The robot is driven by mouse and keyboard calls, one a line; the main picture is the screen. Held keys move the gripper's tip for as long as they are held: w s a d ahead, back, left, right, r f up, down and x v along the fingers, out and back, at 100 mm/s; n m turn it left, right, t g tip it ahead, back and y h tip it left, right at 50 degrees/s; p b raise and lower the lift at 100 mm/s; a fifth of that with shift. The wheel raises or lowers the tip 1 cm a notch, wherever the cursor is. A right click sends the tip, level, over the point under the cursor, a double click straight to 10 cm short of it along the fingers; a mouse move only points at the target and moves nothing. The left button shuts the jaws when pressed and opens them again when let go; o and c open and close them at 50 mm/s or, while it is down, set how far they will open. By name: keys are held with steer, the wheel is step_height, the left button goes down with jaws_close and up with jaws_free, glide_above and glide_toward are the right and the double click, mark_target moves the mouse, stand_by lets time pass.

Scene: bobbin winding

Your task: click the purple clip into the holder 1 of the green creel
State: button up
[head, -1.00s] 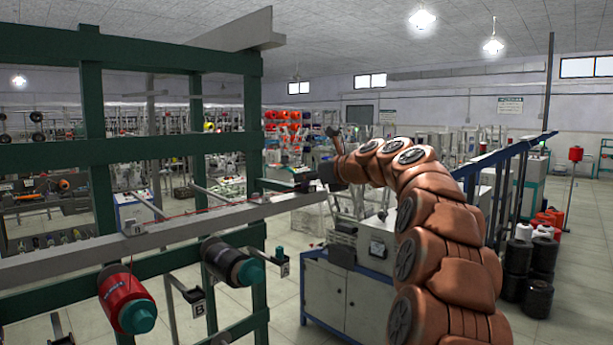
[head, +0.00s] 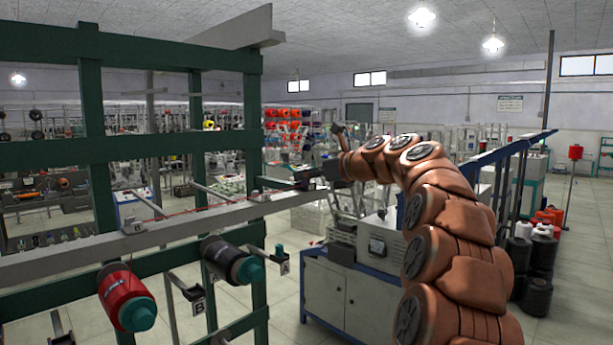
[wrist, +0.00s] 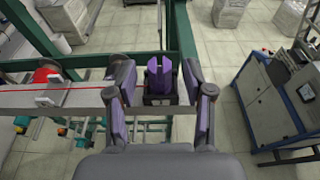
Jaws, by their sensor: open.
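The green creel (head: 95,170) stands at the left in the head view, with a pale grey rail (head: 170,231) across it. In the wrist view the purple clip (wrist: 165,76) stands upright in or on a dark holder (wrist: 159,99) at the end of the rail (wrist: 85,96). I cannot tell how deep it sits. My gripper (wrist: 161,92) is open, with one purple-padded finger on each side of the clip and gaps between. In the head view my gripper (head: 303,176) is at the rail's right end, and the clip is too small to tell.
A red bobbin (head: 123,293) and a dark bobbin (head: 228,260) hang below the rail. A blue-framed cabinet (head: 345,295) with a box stands right of the creel. Pale floor lies between them.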

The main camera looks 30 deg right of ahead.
steer(key=v, duration=1)
steer(key=shift+s, duration=0.25)
steer(key=s+a+f+n+g+y, duration=0.1)
steer(key=a+f+n+g, duration=0.1)
steer(key=a+f+n, duration=0.45)
steer(key=s+a+f+n+g+y, duration=0.1)
steer(key=a+f+n+g, duration=0.15)
steer(key=a, duration=0.65)
steer(key=s+a+f+n+g, duration=0.1)
steer(key=a+f+n+g, duration=0.15)
steer(key=a+f, duration=0.35)
steer(key=s+a+f+n+g, duration=0.4)
steer(key=s+a+f+n, duration=0.5)
steer(key=s+a+f, duration=0.15)
steer(key=s+f+n+g+h, duration=0.2)
steer(key=s+f+n, duration=0.4)
steer(key=s, duration=0.5)
steer(key=s+d+f+n+g+h, duration=0.1)
steer(key=s+f+n+g+h, duration=0.2)
steer(key=s+f+n, duration=0.4)
steer(key=s+f, duration=0.1)
steer(key=s, duration=0.3)
steer(key=shift+s+f, duration=0.3)
steer(key=shift+s, duration=0.1)
